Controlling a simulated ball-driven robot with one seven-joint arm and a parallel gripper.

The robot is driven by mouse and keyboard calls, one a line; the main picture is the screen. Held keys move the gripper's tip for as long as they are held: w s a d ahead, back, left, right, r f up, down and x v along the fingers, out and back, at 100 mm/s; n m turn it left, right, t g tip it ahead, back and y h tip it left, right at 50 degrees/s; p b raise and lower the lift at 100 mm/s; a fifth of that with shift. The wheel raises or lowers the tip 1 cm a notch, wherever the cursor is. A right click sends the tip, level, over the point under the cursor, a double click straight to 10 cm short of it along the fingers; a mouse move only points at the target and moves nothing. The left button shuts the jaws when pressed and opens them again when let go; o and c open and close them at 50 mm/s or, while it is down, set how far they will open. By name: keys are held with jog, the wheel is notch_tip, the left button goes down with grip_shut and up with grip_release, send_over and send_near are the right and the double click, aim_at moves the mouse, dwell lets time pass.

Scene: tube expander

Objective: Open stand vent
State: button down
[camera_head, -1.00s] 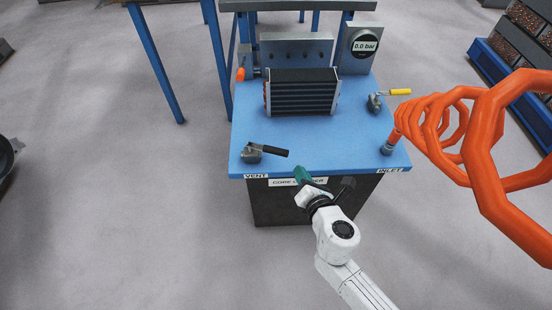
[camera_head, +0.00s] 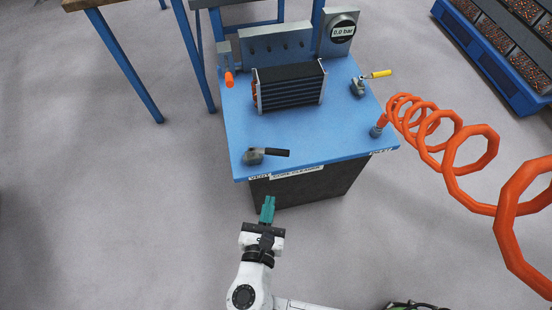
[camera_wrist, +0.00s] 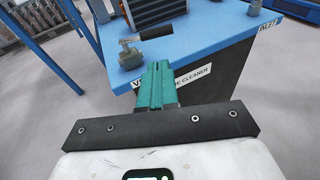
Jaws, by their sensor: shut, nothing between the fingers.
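The stand is a blue-topped bench (camera_head: 210,138) with a VENT label on its front left edge. The vent valve (camera_head: 253,156) sits at the front left corner, and its black handle (camera_head: 277,153) points right, roughly along the front edge. In the wrist view the valve (camera_wrist: 131,56) and its black handle (camera_wrist: 156,33) show beyond the fingertips. My gripper (camera_head: 268,203) has teal fingers, shut and empty, in front of the bench and short of its front edge. It also shows in the wrist view (camera_wrist: 158,75), apart from the valve.
A finned core (camera_head: 290,86) stands mid-bench below a gauge (camera_head: 342,31) reading 0.0 bar. A yellow-handled valve (camera_head: 372,78) sits at the right. A coiled orange hose (camera_head: 470,145) hangs from the inlet (camera_head: 378,128) across the right side.

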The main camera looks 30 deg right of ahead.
aim_at(283, 155)
jog(key=b+x, duration=0.1)
jog(key=x, duration=1.2)
jog(key=shift+f, duration=0.15)
jog(key=shift+w+d, duration=0.1)
jog(key=shift+d, duration=0.05)
jog(key=shift+w+d+p, duration=0.2)
jog(key=shift+w+d, duration=0.3)
jog(key=shift+d, duration=0.25)
jog(key=shift+w+d+p, duration=0.2)
jog(key=shift+w+d, duration=0.3)
jog(key=shift+d, duration=0.2)
